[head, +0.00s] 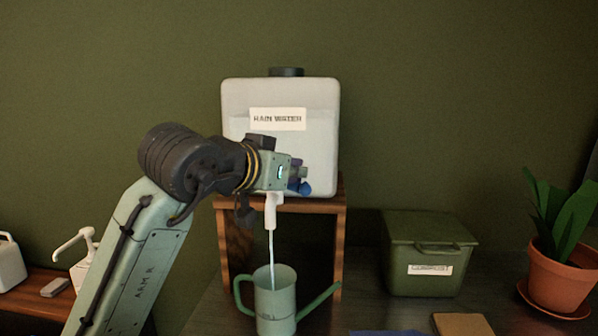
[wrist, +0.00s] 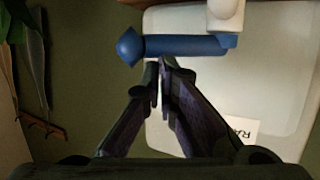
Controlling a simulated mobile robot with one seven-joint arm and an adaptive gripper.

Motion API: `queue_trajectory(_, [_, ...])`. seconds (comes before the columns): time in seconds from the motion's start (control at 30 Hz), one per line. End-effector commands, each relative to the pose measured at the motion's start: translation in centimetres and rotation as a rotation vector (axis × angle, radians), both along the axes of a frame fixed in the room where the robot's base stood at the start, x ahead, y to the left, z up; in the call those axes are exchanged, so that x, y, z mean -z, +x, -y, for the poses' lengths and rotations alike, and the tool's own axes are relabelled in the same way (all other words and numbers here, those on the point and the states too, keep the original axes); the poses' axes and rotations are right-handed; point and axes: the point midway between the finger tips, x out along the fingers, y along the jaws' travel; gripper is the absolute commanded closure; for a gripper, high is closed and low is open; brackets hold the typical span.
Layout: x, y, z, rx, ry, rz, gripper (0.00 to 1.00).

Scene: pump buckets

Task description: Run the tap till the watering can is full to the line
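The rain water tank (head: 312,150) is white, labelled, and stands on a wooden stand. Its white spout (head: 271,208) pours a thin stream of water into the green watering can (head: 275,312) below. A small dark marking shows on the can's front; the water level inside cannot be made out. The tap's blue lever (head: 305,188) is beside my gripper (head: 297,176). In the wrist view the lever (wrist: 180,46) lies crosswise just beyond my fingertips (wrist: 159,66), which are together with nothing visible between them. Whether they touch the lever is unclear.
A green compost bin (head: 430,240) stands right of the wooden stand (head: 340,240). A potted plant (head: 556,280) is at the far right. A brown block (head: 463,325) and a blue item (head: 400,333) lie in front. A white pump bottle (head: 82,262) stands at left, behind my arm.

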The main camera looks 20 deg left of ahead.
Motion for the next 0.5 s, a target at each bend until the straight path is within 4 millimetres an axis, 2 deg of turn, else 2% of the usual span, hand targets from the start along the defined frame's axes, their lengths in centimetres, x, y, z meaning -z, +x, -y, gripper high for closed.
queue_trajectory(0.03, [0.6, 0.1, 0.1, 0.002, -0.001, -0.016, 1.0])
queue_trajectory(0.27, [0.5, 0.3, 0.2, 0.004, -0.002, -0.02, 1.0])
queue_trajectory(0.37, [-0.2, 1.1, 0.3, 0.006, -0.002, -0.018, 1.0])
queue_trajectory(0.5, [-1.8, 3.0, 0.9, 0.005, 0.001, -0.009, 1.0])
